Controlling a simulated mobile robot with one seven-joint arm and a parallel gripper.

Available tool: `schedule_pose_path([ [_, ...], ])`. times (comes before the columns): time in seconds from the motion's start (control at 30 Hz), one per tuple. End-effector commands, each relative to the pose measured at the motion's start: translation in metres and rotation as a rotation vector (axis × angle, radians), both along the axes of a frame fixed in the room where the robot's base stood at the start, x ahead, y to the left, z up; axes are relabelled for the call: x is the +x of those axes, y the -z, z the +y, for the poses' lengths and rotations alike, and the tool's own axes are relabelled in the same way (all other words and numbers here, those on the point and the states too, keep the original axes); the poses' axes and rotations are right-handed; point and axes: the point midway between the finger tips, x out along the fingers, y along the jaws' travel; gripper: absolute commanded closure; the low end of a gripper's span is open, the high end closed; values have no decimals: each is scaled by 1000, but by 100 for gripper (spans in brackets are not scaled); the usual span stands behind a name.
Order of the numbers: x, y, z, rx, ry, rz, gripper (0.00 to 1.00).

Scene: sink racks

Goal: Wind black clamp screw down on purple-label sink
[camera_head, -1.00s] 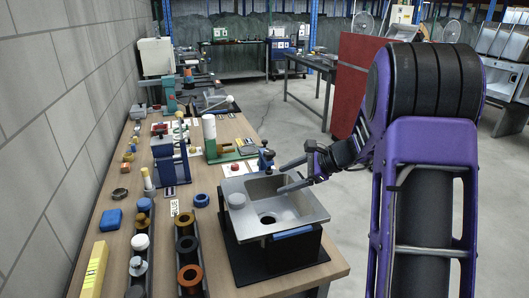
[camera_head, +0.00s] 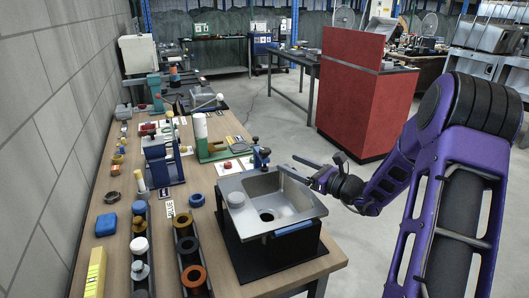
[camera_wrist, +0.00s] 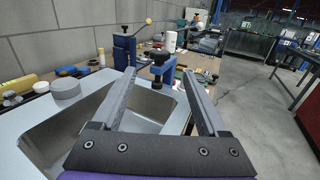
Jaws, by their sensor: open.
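The grey metal sink (camera_head: 238,183) sits on a black stand near the table's front right, with a blue strip (camera_head: 293,229) on its front. I see no clearly purple label. A blue clamp (camera_head: 260,157) with a dark screw top stands at the sink's far edge. In the wrist view the clamp (camera_wrist: 163,74) shows between and beyond my fingertips, with its black screw head (camera_wrist: 159,57) on top. My gripper (camera_head: 287,163) is open and empty above the sink's right far side, apart from the clamp. It also shows in the wrist view (camera_wrist: 160,75).
A grey round piece (camera_head: 236,199) rests on the sink's left. Black trays (camera_head: 188,248) with coloured rings lie left of it. A blue press (camera_head: 162,162) and a green-based fixture (camera_head: 203,140) stand behind. A red cabinet (camera_head: 360,95) stands right of the table over open floor.

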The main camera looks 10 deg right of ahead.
Motion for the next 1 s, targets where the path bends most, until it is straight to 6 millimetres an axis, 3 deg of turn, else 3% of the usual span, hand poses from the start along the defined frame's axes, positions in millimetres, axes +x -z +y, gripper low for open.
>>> schedule_pose_path([
  [0.3,55,0,44,-1,-4,-1,24],
  [0.5,78,0,60,-1,-2,-1,24],
  [0.93,87,0,67,-1,-1,1,24],
  [1.0,87,0,67,-1,-1,1,33],
])
